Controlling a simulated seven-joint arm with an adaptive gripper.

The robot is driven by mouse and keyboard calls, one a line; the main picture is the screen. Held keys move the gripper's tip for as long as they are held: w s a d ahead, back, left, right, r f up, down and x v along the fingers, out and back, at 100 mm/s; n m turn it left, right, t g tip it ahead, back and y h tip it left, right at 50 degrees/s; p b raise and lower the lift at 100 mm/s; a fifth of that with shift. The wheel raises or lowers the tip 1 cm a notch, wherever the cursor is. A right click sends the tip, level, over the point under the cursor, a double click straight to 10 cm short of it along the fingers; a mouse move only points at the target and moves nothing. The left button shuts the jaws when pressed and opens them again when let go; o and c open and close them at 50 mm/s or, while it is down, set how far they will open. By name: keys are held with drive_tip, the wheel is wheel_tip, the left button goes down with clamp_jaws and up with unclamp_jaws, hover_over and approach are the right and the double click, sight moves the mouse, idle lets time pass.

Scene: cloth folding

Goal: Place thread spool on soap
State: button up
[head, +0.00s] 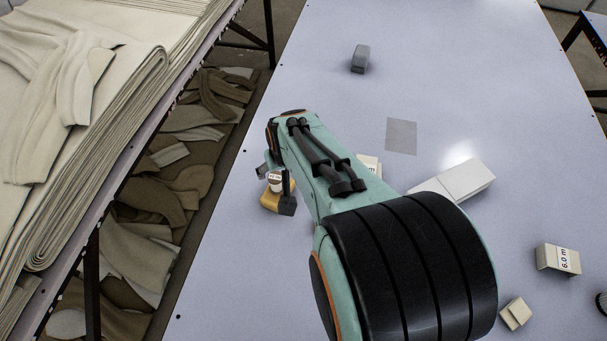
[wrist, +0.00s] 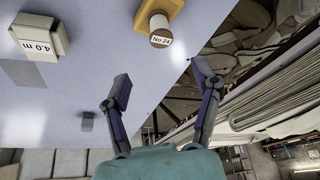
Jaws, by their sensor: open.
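The thread spool (head: 275,181) is a small pale cylinder with a brown end and a "No 24" label. It also shows in the wrist view (wrist: 159,23). It appears upright on the yellow-orange block (head: 270,200), which looks like the soap and shows in the wrist view (wrist: 172,8). My gripper (head: 276,187) is open at the spool in the head view, its near finger in front of part of the block. In the wrist view my gripper's (wrist: 164,80) fingers are spread and empty, with the spool beyond the tips. Contact cannot be told.
A box marked "4.0 m" (wrist: 38,38) is partly hidden by my arm in the head view. A white box (head: 467,180), a "6.0 m" box (head: 557,258) and a dark grey block (head: 360,59) stand apart. The table's left edge and cloth stacks (head: 110,110) are near.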

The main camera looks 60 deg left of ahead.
drive_tip(key=w+d+r+m+h, duration=0.1)
drive_tip(key=w+d+r+m, duration=0.35)
drive_tip(key=w+d, duration=0.65)
drive_tip(key=d+r+m+h, duration=0.1)
drive_tip(key=d+r+m, duration=0.1)
drive_tip(key=d, duration=0.7)
drive_tip(key=d+r+m+h, duration=0.1)
drive_tip(key=d+r+m, duration=0.1)
drive_tip(key=d, duration=0.8)
drive_tip(key=s+d+m+g, duration=0.1)
drive_tip(key=s+d+m, duration=0.5)
drive_tip(key=s+d, duration=0.5)
drive_tip(key=d, duration=0.2)
drive_tip(key=shift+s+d+f+h, duration=0.15)
drive_tip(key=shift+d+h, duration=0.15)
drive_tip(key=shift+h, duration=0.1)
